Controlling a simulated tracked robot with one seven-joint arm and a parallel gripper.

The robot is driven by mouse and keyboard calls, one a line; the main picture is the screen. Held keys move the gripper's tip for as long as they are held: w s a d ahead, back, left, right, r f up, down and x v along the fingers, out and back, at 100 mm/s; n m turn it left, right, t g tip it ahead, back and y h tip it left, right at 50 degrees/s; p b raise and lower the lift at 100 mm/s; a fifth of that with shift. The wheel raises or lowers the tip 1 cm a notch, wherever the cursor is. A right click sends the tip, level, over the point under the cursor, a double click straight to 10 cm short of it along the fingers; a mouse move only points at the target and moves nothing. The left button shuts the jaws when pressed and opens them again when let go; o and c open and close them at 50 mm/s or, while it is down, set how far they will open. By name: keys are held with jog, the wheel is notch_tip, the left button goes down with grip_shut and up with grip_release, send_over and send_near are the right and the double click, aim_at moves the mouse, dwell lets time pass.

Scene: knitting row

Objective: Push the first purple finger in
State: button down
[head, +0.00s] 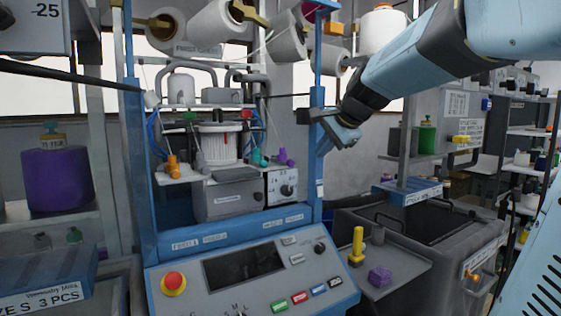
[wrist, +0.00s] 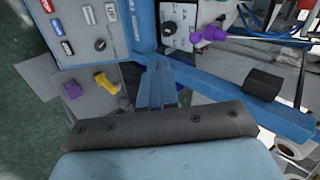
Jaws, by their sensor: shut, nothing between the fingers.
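A purple finger (head: 285,157) stands on the right end of the machine's small shelf, behind the blue frame's right post. It also shows at the top of the wrist view (wrist: 209,34). A teal finger (head: 259,157) is just left of it, and an orange finger (head: 173,165) is at the shelf's left end. My gripper (head: 345,140) is shut and empty, outside the right post and to the right of the purple finger, apart from it. In the wrist view my gripper (wrist: 157,88) points toward the frame and panel.
The blue right post (head: 316,150) stands between my gripper and the purple finger. Below are a control panel (head: 250,275) with a red button (head: 173,283) and a side tray (head: 395,262) holding a yellow peg (head: 357,247) and purple block (head: 380,277). A dark bin (head: 420,225) stands right.

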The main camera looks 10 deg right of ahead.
jog(key=w+r+m, duration=0.1)
jog(key=w, duration=0.2)
send_near(282, 159)
notch_tip(282, 159, down, 6)
jog(key=s+d, duration=0.1)
jog(key=d, duration=0.1)
jog(key=shift+w+a, duration=0.35)
jog(key=shift+w, duration=0.1)
jog(key=shift+w+a, duration=0.25)
jog(key=shift+w, duration=0.5)
jog(key=shift+w+a, duration=0.25)
jog(key=shift+w, duration=0.5)
jog(key=shift+w+a+r, duration=0.1)
jog(key=shift+r, duration=0.05)
jog(key=shift+t, duration=0.3)
